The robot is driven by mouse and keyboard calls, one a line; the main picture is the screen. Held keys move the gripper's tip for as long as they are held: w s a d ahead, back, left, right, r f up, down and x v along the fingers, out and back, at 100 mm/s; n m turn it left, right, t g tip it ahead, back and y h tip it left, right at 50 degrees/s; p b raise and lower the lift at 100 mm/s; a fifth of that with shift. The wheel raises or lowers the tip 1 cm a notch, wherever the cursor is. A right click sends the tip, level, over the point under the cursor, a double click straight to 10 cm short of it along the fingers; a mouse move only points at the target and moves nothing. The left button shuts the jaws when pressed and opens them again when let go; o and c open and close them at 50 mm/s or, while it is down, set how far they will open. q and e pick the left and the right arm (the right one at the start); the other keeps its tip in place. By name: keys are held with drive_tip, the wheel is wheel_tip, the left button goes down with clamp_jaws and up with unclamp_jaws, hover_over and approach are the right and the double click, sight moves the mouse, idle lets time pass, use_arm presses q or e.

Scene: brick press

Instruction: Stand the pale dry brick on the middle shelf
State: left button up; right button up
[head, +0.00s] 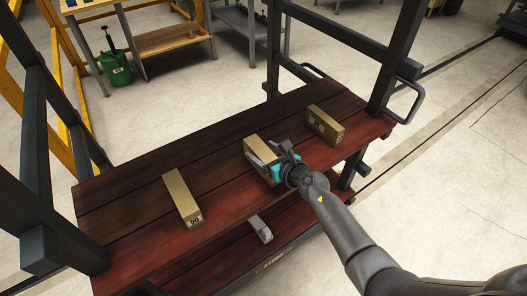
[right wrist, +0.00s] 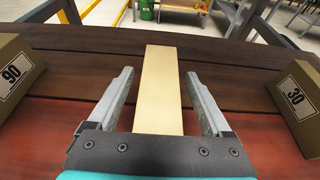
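A pale tan brick (head: 256,146) sits on the wooden shelf (head: 225,140), in the middle of a row of three bricks. In the right wrist view the same brick (right wrist: 160,88) lies lengthwise away from me between the fingers. My right gripper (head: 264,158) is open, with one finger on each side of the brick. It also shows in the right wrist view (right wrist: 160,100), with a gap between each finger and the brick. The brick's near end is hidden by the gripper. My left gripper is not in view.
A greyish block (head: 259,228) is on the lower shelf. Dark rack posts (head: 398,55) rise at the shelf's ends. Bare shelf lies between the bricks.

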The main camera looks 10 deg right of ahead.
drive_tip(key=shift+o, duration=0.4)
drive_tip(key=shift+s+f, duration=0.15)
drive_tip(key=shift+f, duration=0.05)
drive_tip(key=p+v, duration=0.4)
drive_tip(key=v, duration=1.1)
drive_tip(key=shift+r, duration=0.2)
drive_tip(key=shift+d, duration=0.1)
drive_tip(key=s+d+f+m+g+h+b, duration=0.2)
drive_tip(key=s+f+m+b, duration=0.3)
drive_tip(key=f+m, duration=0.8)
drive_tip(key=s+d+f+m+g+h+b, duration=0.1)
drive_tip(key=s+f+m+g+h+b, duration=0.15)
drive_tip(key=s+f+m, duration=0.95)
drive_tip(key=s+a+f+m+g+b, duration=0.2)
drive_tip(key=s+f+m+g+b, duration=0.4)
drive_tip(key=s+f+m, duration=0.6)
drive_tip(key=s+f+g, duration=0.1)
drive_tip(key=s+f, duration=0.6)
drive_tip(key=f, duration=0.3)
drive_tip(key=shift+s+a+m+g, duration=0.25)
drive_tip(key=shift+s+m+g, duration=0.05)
drive_tip(key=shift+g, duration=0.05)
